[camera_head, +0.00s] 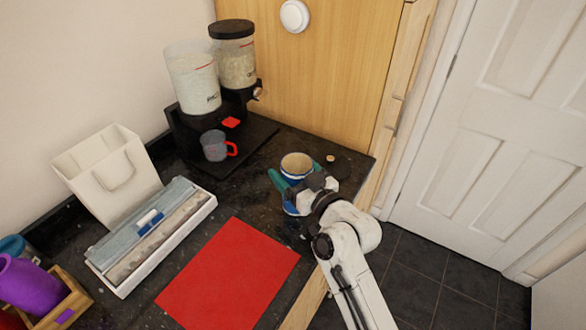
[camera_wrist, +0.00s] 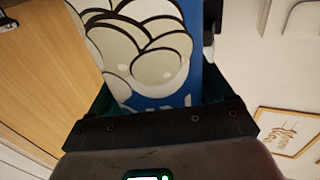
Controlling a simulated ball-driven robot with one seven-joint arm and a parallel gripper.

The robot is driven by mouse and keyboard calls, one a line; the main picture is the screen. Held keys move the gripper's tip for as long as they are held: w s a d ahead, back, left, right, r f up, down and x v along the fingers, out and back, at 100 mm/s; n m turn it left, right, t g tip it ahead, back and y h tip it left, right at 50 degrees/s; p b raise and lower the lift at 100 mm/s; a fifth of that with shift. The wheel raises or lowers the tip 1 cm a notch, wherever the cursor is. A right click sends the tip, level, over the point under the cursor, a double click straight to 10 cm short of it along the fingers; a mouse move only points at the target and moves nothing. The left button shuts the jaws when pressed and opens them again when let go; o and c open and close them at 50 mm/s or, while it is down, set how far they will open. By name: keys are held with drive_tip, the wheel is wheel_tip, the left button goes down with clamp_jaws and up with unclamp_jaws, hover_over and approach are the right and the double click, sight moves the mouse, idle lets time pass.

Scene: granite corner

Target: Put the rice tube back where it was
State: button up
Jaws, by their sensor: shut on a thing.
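My gripper (camera_head: 292,187) is shut on a blue and white tub (camera_head: 296,164) over the counter's right part. The tub stands about upright, with a tan round top; I cannot tell whether it is open or touching the counter. In the wrist view the tub (camera_wrist: 150,45) fills the space between the jaws and shows white, dark-outlined round shapes on blue. A clear tube of pale grain (camera_head: 194,78) with dark letters stands, slightly tilted, on the left of the black dispenser (camera_head: 188,133). A second clear tube (camera_head: 237,65) with a black lid stands beside it.
A grey cup with a red handle (camera_head: 215,146) stands before the dispenser. A small round tan thing (camera_head: 330,158) lies near the counter's right edge.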

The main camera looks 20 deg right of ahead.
drive_tip(key=shift+f+b, duration=0.15)
drive_tip(key=shift+b, duration=0.15)
drive_tip(key=o, duration=1.3)
drive_tip(key=shift+r+p, duration=0.2)
drive_tip(key=shift+p, duration=0.1)
drive_tip(key=shift+b+v, duration=1.5)
drive_tip(key=shift+v, duration=4.5)
